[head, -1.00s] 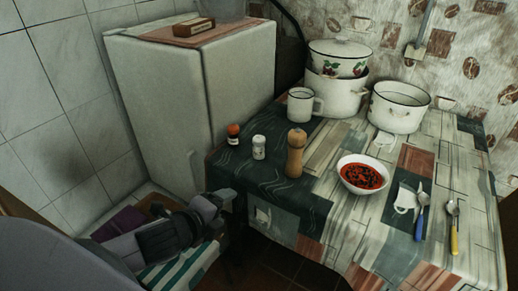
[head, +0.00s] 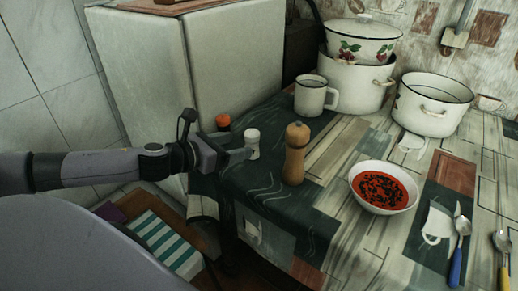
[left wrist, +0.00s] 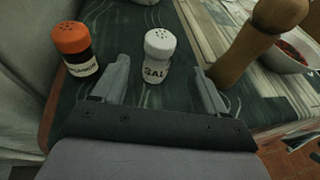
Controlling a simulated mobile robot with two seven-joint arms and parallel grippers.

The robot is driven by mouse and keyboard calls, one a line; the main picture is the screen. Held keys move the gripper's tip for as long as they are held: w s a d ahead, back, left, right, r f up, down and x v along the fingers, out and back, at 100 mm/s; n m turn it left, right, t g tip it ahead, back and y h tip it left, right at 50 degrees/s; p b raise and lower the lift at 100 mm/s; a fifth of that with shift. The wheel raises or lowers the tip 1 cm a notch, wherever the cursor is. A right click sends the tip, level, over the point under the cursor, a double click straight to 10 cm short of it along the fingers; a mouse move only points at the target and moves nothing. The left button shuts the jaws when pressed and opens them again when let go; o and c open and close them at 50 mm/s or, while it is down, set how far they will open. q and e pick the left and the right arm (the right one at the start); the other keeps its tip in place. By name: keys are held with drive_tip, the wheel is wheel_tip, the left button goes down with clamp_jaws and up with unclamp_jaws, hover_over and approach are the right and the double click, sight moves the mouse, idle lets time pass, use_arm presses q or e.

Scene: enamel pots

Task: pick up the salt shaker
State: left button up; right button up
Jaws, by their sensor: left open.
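The salt shaker (head: 253,143) is a small white-topped shaker standing upright on the table near its left edge. In the left wrist view the salt shaker (left wrist: 157,55) shows a partly readable dark label and stands in line with the gap between my fingers. My left gripper (head: 240,154) is open and comes in from the left, low over the table, right beside the shaker. In the left wrist view my left gripper (left wrist: 161,72) has one finger on each side, with no clear contact. My right gripper is out of view.
An orange-topped shaker (left wrist: 76,49) stands just left of the salt shaker. A wooden pepper mill (head: 295,155) stands to its right. A white mug (head: 313,97), a bowl of red soup (head: 383,188) and enamel pots (head: 431,105) stand farther away. A white fridge (head: 235,60) is behind.

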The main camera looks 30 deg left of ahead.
sight(246, 143)
use_arm(q)
drive_tip(key=shift+w, duration=0.35)
drive_tip(key=shift+p+x, duration=0.65)
drive_tip(key=shift+x, duration=2.55)
drive_tip(key=shift+f, duration=0.15)
drive_tip(key=c, duration=1.1)
